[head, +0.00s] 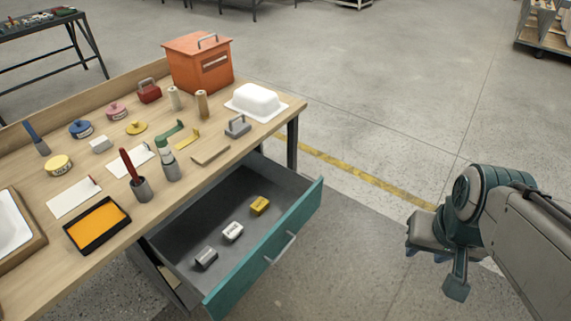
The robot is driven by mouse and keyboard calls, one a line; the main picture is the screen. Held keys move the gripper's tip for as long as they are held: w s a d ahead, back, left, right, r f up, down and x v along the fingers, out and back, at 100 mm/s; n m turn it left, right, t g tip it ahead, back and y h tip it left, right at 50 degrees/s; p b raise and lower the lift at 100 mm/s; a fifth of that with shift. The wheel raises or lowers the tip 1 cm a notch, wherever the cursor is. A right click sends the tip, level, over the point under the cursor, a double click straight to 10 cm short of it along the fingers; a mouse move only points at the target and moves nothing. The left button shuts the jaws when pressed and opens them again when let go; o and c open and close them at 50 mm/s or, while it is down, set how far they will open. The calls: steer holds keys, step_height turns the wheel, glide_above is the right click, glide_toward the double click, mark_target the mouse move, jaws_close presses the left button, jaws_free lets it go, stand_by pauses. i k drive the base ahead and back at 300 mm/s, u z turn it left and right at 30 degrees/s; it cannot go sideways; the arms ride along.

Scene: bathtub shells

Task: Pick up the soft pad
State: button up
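I cannot tell for sure which item is the soft pad. Candidates are a small white-grey block (101,144) on the wooden table and a yellow disc with a knob (136,127) beside it. Three small blocks lie in the open drawer: a yellow one (260,205), a white one (232,231) and a grey one (205,257). My gripper (436,268) hangs over the floor at the right, well apart from the table and drawer. Its fingers are small and partly hidden by my arm, and I cannot tell their opening.
The teal-fronted drawer (268,256) sticks out below the table (215,178). An orange box (197,62), a white tub-shaped piece (256,101), an orange tray (98,224), tins and tool cups crowd the tabletop. Open floor (370,120) lies right of the table.

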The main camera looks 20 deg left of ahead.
mark_target(261, 205)
steer(key=u, duration=0.35)
steer(key=i, duration=0.85)
steer(key=u, duration=1.3)
steer(key=i, duration=0.35)
steer(key=u, duration=0.25)
